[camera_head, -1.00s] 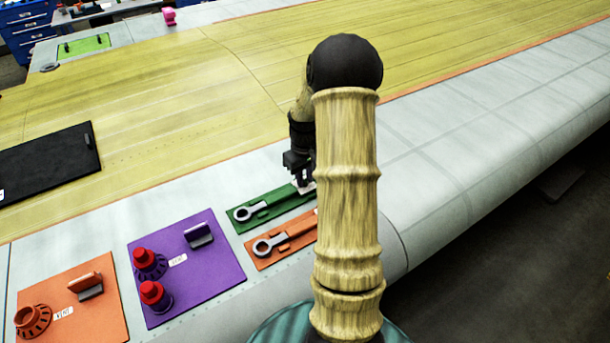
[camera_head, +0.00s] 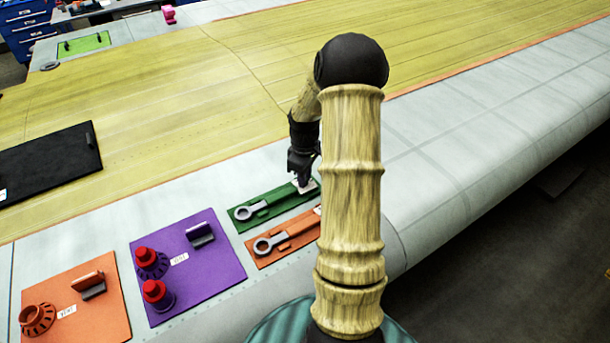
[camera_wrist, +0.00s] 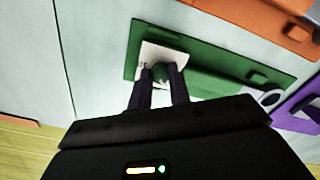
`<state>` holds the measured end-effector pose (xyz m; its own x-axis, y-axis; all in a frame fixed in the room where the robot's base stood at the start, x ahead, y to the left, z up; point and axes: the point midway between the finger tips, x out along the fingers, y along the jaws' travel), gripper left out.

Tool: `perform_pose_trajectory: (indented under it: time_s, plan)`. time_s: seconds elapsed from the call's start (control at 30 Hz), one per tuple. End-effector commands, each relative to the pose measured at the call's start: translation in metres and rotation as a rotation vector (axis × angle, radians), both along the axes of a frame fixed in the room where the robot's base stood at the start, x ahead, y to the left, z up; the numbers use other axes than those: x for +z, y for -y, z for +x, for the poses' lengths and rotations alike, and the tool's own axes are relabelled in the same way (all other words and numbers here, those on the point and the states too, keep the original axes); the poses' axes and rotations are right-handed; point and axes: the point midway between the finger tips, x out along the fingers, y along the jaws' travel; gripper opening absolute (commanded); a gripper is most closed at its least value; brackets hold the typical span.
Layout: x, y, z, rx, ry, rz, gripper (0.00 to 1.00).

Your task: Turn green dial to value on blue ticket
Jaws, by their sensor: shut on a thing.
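The green dial (camera_wrist: 161,74) is a small green knob on a white square plate (camera_wrist: 152,53). The plate sits at one end of the green panel (camera_head: 270,207), which also shows in the wrist view (camera_wrist: 215,60). My gripper (camera_wrist: 160,84) is shut on the dial, with one dark finger on each side of it. In the head view my gripper (camera_head: 304,181) is at the right end of the green panel and hides most of the dial. Marks on the white plate are too small to read. I see no blue ticket in either view.
An orange panel (camera_head: 283,240) with a grey wrench-like part lies beside the green one. A purple panel (camera_head: 210,280) with two red knobs and an orange panel (camera_head: 100,318) are at the lower left. A black panel (camera_head: 50,165) lies farther left.

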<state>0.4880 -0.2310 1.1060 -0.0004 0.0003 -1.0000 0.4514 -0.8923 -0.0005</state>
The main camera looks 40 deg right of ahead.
Motion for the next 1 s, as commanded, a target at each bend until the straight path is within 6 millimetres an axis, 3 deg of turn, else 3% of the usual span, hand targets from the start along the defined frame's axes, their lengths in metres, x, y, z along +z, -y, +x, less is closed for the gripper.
perform_pose_trajectory:
  time_s: [0.17,0.2,0.3,0.67,0.87,1.0]
  plan:
    - [0.000,0.000,0.000,-0.001,0.001,0.000,0.00]
    - [0.000,0.000,0.000,-0.001,0.001,0.000,0.27]
    - [0.000,0.000,0.000,-0.001,0.000,-0.001,0.42]
    - [0.004,0.000,0.001,-0.002,0.002,-0.002,0.42]
    - [0.028,0.001,0.001,-0.004,0.005,-0.004,0.42]
    - [0.055,0.001,0.001,-0.003,0.007,-0.004,0.42]
